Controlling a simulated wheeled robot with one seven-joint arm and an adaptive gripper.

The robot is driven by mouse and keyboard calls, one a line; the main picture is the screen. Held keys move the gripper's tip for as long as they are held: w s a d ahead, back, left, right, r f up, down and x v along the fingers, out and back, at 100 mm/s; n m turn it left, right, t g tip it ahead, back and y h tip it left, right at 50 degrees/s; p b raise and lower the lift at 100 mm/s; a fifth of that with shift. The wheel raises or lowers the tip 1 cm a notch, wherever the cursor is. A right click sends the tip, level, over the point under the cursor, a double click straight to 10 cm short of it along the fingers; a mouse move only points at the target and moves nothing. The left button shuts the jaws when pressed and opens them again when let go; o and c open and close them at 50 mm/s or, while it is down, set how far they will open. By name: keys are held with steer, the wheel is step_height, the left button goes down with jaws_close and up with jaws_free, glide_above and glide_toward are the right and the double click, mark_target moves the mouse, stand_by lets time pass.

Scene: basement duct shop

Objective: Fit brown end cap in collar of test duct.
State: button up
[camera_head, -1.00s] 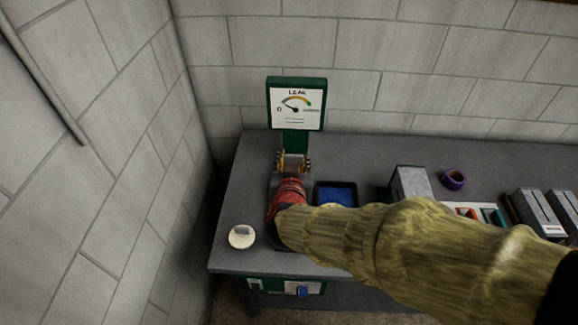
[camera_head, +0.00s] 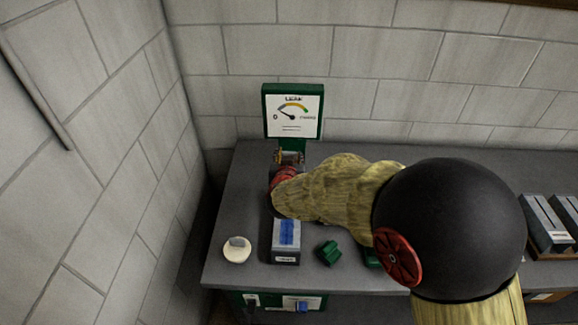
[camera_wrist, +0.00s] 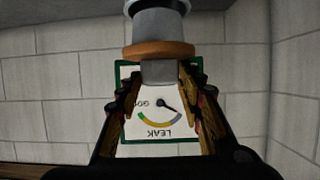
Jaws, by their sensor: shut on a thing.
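My gripper (camera_wrist: 160,92) is shut on the grey tab of the brown end cap (camera_wrist: 160,50), whose brown ring lies just beyond the fingertips in the wrist view. A pale grey round part with a dark band shows beyond the ring; I cannot tell if it belongs to the cap or the collar. In the head view my gripper (camera_head: 290,158) is at the back left of the bench, just in front of the leak gauge (camera_head: 293,112). My wrist hides the cap there, and I cannot make out the test duct's collar.
A cream cap with a grey tab (camera_head: 236,250) lies at the bench's front left. A grey box with a blue top (camera_head: 286,243) and a green block (camera_head: 329,252) stand to its right. Grey boxes (camera_head: 548,222) are far right. My arm covers the bench's middle.

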steer(key=shift+w+f, duration=0.3)
steer(key=shift+f, duration=0.05)
steer(key=shift+w+f+b, duration=0.1)
steer(key=shift+f+b, duration=0.4)
steer(key=shift+f, duration=1.05)
steer(key=shift+f, duration=0.15)
steer(key=shift+f, duration=0.25)
steer(key=o, duration=1.2)
